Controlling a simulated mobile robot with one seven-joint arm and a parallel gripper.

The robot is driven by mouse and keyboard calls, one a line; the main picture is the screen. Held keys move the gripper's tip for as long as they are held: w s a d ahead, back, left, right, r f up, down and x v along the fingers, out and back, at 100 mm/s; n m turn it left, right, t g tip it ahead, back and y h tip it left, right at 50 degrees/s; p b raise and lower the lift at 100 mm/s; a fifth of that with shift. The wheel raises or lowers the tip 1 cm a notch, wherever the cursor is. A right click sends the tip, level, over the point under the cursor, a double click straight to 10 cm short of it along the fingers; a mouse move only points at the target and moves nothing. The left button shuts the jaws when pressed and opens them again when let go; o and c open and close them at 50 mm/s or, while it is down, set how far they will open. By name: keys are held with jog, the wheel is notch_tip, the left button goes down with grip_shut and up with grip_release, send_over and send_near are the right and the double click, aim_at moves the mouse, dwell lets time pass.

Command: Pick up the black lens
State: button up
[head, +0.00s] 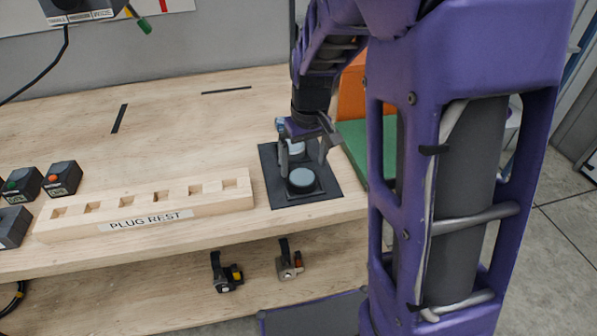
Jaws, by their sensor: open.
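A short round black piece with a grey-green top, which looks like the black lens (301,180), sits on a dark mat (325,200) near the front right of the wooden bench. My gripper (303,165) points down over the mat, just behind the lens in the picture. Its two fingers are spread apart, with no object clearly held between them. A pale round piece (296,147) shows behind the fingers, partly hidden by them. I cannot tell whether the fingers touch the lens or how high they are above the mat.
A wooden block labelled PLUG REST (150,205) lies left of the mat. Small dark boxes with buttons (63,179) stand at far left. A green surface (368,147) and an orange panel (352,95) lie right of the mat. Two connectors (226,276) sit below the bench's front edge.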

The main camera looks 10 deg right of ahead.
aim_at(302, 176)
jog(key=f, duration=0.2)
jog(key=w+f, duration=0.1)
jog(key=f, duration=0.1)
jog(key=shift+f, duration=0.35)
jog(key=shift+r, duration=0.1)
jog(key=c, duration=1.3)
